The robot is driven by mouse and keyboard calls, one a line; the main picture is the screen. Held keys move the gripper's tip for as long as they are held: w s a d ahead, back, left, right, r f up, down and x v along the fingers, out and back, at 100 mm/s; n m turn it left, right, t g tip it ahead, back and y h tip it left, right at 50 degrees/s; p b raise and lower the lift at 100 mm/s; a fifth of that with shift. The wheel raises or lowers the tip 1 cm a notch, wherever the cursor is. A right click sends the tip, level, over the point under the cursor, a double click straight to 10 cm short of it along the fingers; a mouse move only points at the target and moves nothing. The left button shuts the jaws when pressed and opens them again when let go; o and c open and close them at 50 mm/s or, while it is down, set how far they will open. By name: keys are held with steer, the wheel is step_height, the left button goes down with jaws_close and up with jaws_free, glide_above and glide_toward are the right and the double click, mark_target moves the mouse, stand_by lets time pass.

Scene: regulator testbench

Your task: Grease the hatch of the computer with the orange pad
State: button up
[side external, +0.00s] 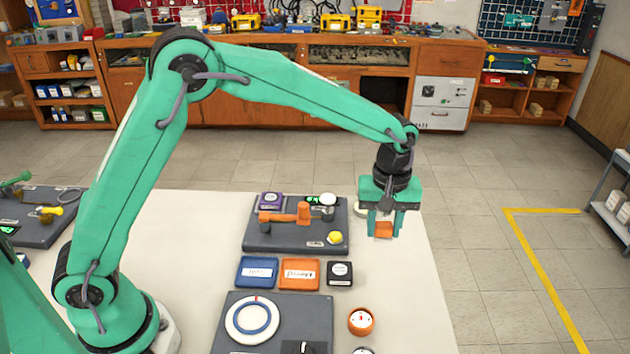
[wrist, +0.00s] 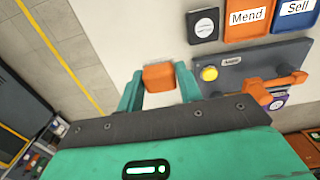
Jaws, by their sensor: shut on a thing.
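My gripper (side external: 383,222) is shut on a small orange pad (side external: 383,230), held above the right part of the white table. In the wrist view the pad (wrist: 159,77) sits between the two green fingers. A dark grey panel (side external: 290,240) lies left of my gripper in the side view, with an orange lever arm (side external: 285,216), a yellow knob (side external: 335,237) and a purple box (side external: 270,200). I cannot tell which thing is the computer, and I make out no hatch.
A blue tray (side external: 257,272) labelled Sell, an orange tray (side external: 300,273) labelled Mend and a small black box (side external: 339,273) stand in front of the panel. Another panel with a blue-white ring dial (side external: 252,319) and an orange round knob (side external: 361,320) are nearer. The table right of them is clear.

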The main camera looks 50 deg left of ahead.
stand_by(0.6)
steer(key=w+a+f, duration=0.2)
steer(key=w+a, duration=1.2)
steer(key=a, duration=0.1)
steer(key=shift+a+f, duration=0.25)
steer(key=shift+a, duration=0.15)
steer(key=shift+f, duration=0.1)
steer(key=shift+f, duration=2.9)
steer(key=shift+f, duration=0.55)
steer(key=shift+r, duration=0.15)
step_height(320, 180, up, 7)
stand_by(0.7)
